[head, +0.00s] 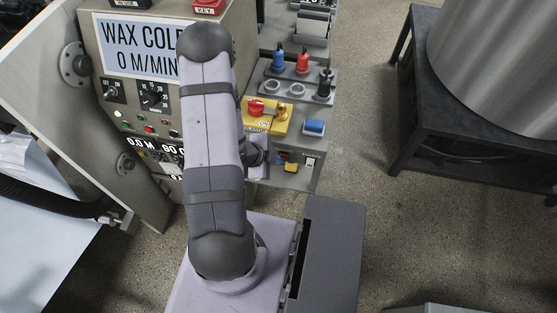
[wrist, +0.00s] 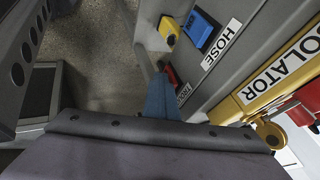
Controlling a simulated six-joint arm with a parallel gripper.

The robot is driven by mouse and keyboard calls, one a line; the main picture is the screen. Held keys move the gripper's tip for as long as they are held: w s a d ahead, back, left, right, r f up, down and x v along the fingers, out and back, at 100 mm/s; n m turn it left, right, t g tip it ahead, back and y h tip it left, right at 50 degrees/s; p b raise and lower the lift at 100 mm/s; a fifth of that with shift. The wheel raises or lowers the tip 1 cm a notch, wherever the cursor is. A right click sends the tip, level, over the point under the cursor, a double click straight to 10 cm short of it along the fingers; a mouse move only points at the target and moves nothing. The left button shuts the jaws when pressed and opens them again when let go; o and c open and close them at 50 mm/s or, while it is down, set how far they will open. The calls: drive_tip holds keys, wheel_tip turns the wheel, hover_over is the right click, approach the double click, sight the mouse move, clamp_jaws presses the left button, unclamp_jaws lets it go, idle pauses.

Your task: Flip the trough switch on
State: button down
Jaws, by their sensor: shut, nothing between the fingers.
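In the wrist view, a small dark red switch (wrist: 170,74) sits on the side of the grey console. Beside it is a white label (wrist: 184,95), partly covered, that seems to read TROUGH. The switch is partly hidden behind my gripper (wrist: 161,90), so its position cannot be read. The gripper's blue fingers are together and empty, with the tips close to the switch; I cannot tell whether they touch.
The yellow isolator box (head: 271,116) has a red handle. A dark stand (head: 455,165) with a metal drum is at right. Floor between is clear.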

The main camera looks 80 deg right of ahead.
drive_tip(key=shift+r, duration=0.35)
drive_tip(key=w+a+r+p, duration=0.3)
drive_tip(key=a+r+p, duration=0.2)
drive_tip(key=a+r, duration=0.3)
drive_tip(key=shift+w+a+r+p, duration=0.2)
drive_tip(key=shift+w+r+p, duration=0.1)
drive_tip(key=shift+p, duration=0.05)
idle(0.5)
drive_tip(key=shift+f, duration=0.1)
idle(0.3)
